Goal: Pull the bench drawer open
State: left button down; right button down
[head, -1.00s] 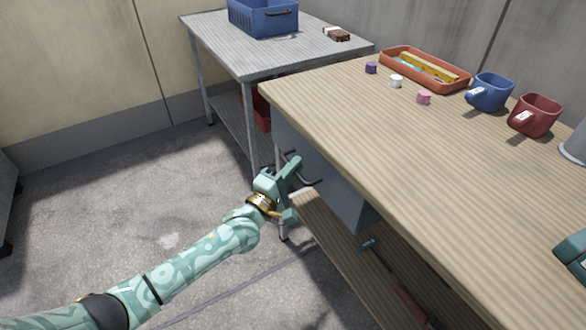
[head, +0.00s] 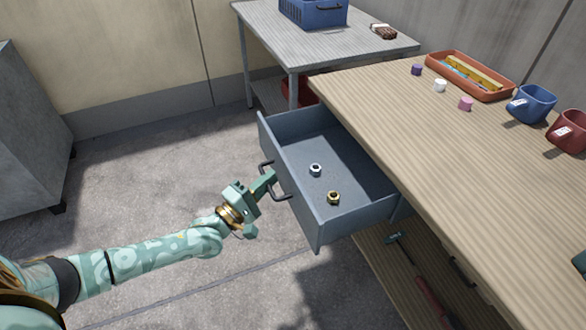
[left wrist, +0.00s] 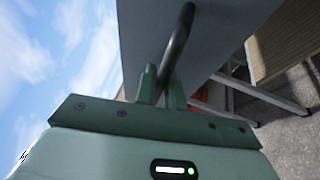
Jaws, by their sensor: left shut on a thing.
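The bench drawer (head: 292,205) is blue-grey and stands well out from under the wooden bench top (head: 440,150). Its dark bar handle (head: 267,182) is on the front panel. My left gripper (head: 268,186) is at the handle, and in the left wrist view its fingers (left wrist: 161,88) are closed around the dark handle (left wrist: 178,40). Inside the drawer lie a silver nut (head: 315,169) and a brass-coloured nut (head: 333,197).
On the bench are small purple, white and pink pieces, an orange tray (head: 430,68), a blue mug (head: 530,104) and a red mug (head: 571,131). A hammer-like tool (head: 420,280) lies on the lower shelf. A grey table (head: 330,45) stands behind. Floor left of the drawer is clear.

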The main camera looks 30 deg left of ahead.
pick_arm(q)
jog(key=s+a+p, duration=0.1)
jog(key=s+a, duration=0.4)
jog(key=s, duration=0.2)
jog(key=shift+a, duration=0.2)
pick_arm(e)
jog(key=shift+a+r, duration=0.45)
jog(key=shift+r, duration=0.05)
pick_arm(q)
jog(key=shift+f, duration=0.15)
jog(key=c, duration=1.5)
grip_release()
jog(key=shift+c, duration=0.2)
jog(key=shift+o, duration=0.2)
pick_arm(e)
jog(key=shift+a, duration=0.1)
